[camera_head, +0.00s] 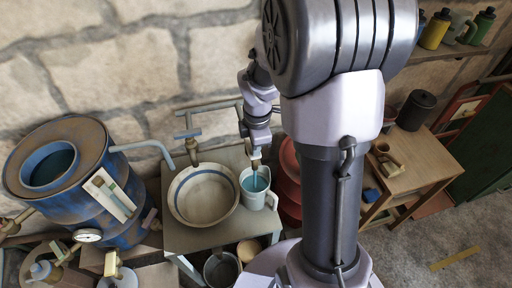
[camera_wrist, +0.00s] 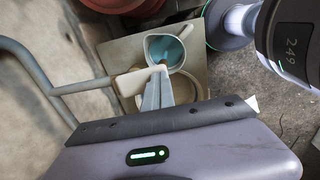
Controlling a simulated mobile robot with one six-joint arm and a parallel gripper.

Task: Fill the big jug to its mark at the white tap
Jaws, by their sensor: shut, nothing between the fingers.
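A white jug (camera_head: 271,199) with a side handle stands upright on a small stand, beside a wide bowl. Blue liquid shows inside it, and it also shows in the wrist view (camera_wrist: 150,45). I cannot make out a mark on the jug. A pipe ends in a pale tap part (camera_wrist: 130,82) close to my gripper (camera_wrist: 161,72). My gripper is shut and empty, just above the jug in the head view (camera_head: 254,160). Whether it touches the tap part is unclear. I cannot tell whether liquid is running into the jug.
The bowl (camera_head: 183,209) with a blue ring sits left of the jug on the stand (camera_head: 195,240). A brass tap (camera_head: 192,152) hangs above it. A blue drum (camera_head: 80,205) stands at left. Red pots (camera_head: 289,180) are right of the jug, partly behind my arm.

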